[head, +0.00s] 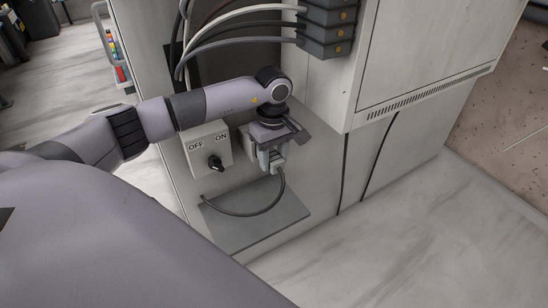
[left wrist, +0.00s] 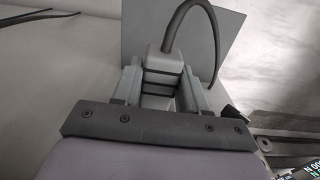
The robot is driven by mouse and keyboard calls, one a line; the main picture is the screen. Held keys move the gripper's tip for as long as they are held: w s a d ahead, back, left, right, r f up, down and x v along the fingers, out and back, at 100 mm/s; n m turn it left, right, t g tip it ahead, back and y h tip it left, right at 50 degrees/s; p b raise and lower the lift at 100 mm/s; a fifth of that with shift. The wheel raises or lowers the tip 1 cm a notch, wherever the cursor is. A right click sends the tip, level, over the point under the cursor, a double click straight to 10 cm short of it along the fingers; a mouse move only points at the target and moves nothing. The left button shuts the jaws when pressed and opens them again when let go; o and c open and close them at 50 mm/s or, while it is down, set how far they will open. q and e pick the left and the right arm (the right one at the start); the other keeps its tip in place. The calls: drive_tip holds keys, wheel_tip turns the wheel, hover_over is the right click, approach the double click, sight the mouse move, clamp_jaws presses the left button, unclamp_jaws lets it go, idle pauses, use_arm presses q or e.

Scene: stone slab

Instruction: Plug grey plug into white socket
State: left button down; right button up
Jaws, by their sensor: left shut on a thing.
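My left gripper (head: 272,158) is in front of the cabinet's side panel, above a small grey shelf. It is shut on the grey plug (head: 277,162), whose dark cable leaves from its lower end. In the left wrist view the plug (left wrist: 165,66) sits between the two fingers of the gripper (left wrist: 162,88), with its cable curving up and right. The white socket cannot be made out clearly; the gripper and wrist cover the panel behind them. I cannot tell whether the plug touches a socket. My right gripper is in neither view.
A switch box (head: 208,148) marked OFF and ON, with a black knob, is just left of the gripper. The grey shelf (head: 250,228) juts out below, with the cable (head: 250,213) looping over it. Dark connector blocks (head: 327,28) with thick cables are above. Floor at right is clear.

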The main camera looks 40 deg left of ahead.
use_arm(q)
drive_tip(key=shift+w+a+b, duration=0.25)
drive_tip(key=shift+a+b, duration=0.05)
drive_tip(key=shift+a, duration=0.25)
idle(0.7)
drive_tip(key=shift+w+a, duration=0.2)
drive_tip(key=shift+a, duration=0.3)
idle(0.6)
drive_tip(key=c, duration=0.5)
unclamp_jaws()
drive_tip(key=shift+d, duration=0.1)
drive_tip(key=shift+s+d+p, duration=0.2)
drive_tip(key=shift+s+d, duration=0.1)
drive_tip(key=shift+d, duration=0.4)
drive_tip(key=shift+s+d+p, duration=0.2)
drive_tip(key=shift+s+d, duration=0.1)
drive_tip(key=shift+d, duration=0.4)
drive_tip(key=shift+s+d+p, duration=0.2)
drive_tip(key=shift+s+d, duration=0.1)
drive_tip(key=shift+d, duration=0.4)
drive_tip(key=shift+s+d+p, duration=0.15)
drive_tip(key=shift+s+d, duration=0.2)
drive_tip(key=shift+d, duration=0.45)
drive_tip(key=shift+s+d+p, duration=0.2)
drive_tip(key=shift+s+d, duration=0.15)
drive_tip(key=shift+d, duration=0.5)
drive_tip(key=shift+s+d+p, duration=0.15)
drive_tip(key=shift+s+d, duration=0.2)
drive_tip(key=shift+d, duration=0.45)
